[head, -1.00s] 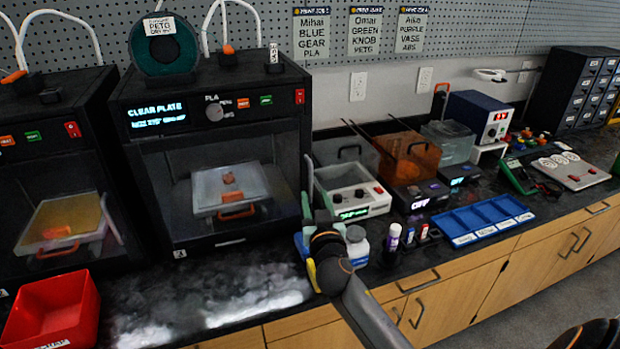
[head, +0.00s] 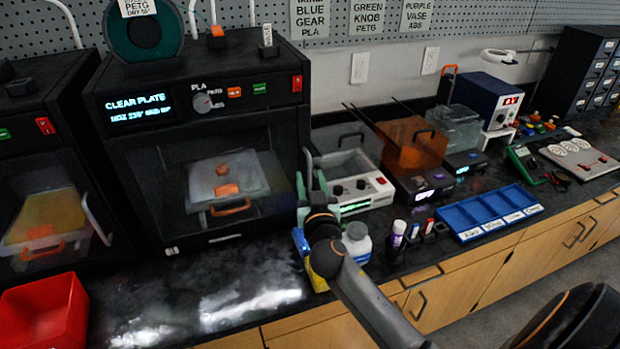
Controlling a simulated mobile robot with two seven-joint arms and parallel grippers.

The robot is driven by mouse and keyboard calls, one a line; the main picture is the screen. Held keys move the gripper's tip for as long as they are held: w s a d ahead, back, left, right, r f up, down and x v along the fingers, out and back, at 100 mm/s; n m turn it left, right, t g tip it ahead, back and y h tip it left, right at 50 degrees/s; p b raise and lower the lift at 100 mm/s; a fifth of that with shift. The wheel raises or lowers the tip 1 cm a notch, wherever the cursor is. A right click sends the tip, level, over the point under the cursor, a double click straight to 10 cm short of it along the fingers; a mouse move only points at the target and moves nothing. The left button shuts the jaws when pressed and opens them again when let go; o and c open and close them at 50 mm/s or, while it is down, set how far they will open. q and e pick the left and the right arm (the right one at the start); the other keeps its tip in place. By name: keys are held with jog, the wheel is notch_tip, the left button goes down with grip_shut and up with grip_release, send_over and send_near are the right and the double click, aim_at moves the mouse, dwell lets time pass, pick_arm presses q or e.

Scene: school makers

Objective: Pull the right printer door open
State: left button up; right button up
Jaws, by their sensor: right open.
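The right printer (head: 135,150) is a black box with a lit "CLEAR PLATE" display, a knob and colored buttons. Its dark see-through door (head: 180,215) looks shut, with a light plate and an orange part visible behind it. My left gripper is not in view.
A second printer (head: 40,130) stands at left, with a red bin (head: 42,315) in front. Right of the gripper are a white-fronted device (head: 355,192), a white bottle (head: 356,240) and a blue tray (head: 488,213). The dark counter (head: 150,285) before the door is clear.

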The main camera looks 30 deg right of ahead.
grip_shut()
dwell(1.4)
